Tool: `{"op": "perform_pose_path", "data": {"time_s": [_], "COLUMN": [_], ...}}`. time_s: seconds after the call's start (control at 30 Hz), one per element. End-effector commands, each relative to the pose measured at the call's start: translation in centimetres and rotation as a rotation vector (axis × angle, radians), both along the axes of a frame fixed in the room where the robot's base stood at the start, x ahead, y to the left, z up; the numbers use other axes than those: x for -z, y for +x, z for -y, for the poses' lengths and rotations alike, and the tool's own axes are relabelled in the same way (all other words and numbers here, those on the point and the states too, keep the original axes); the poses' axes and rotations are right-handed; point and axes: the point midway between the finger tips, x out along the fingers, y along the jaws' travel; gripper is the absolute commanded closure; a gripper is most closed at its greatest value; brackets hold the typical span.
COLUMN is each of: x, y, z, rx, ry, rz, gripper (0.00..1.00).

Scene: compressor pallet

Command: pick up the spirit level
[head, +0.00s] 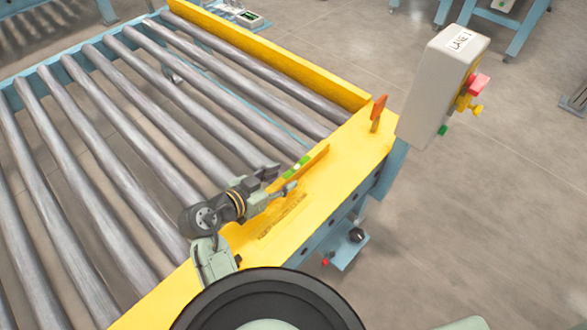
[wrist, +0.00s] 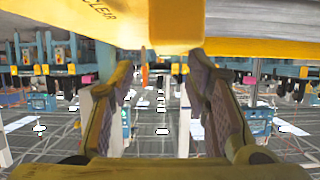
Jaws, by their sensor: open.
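The spirit level (head: 314,158) is a slim yellow-orange bar with green vials. It lies on the yellow end plate (head: 352,150) of the roller conveyor, beside the roller ends. My gripper (head: 279,182) is at the level's near end, with its fingers spread. In the wrist view my gripper (wrist: 163,62) is open, one finger on each side, with nothing clamped between them. A yellow block that looks like the level's end (wrist: 176,28) is just beyond the fingertips. I cannot tell whether the fingers touch it.
Metal rollers (head: 130,140) fill the left. An upright orange tab (head: 377,113) stands on the end plate past the level. A grey control box (head: 440,85) with a red button stands at the right. A yellow side rail (head: 280,60) runs along the back. Open floor lies right.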

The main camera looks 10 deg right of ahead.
Motion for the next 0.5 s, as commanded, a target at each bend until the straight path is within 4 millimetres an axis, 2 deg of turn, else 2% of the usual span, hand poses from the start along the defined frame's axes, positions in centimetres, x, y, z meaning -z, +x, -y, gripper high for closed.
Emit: {"op": "perform_pose_path", "data": {"time_s": [0.23,0.5], "x": [0.6,2.1], "y": [1.3,3.5], "z": [1.6,4.2], "rx": [0.0,-0.001], "ry": [-0.001,0.0], "rz": [0.001,0.0], "gripper": [0.57,0.57]}}
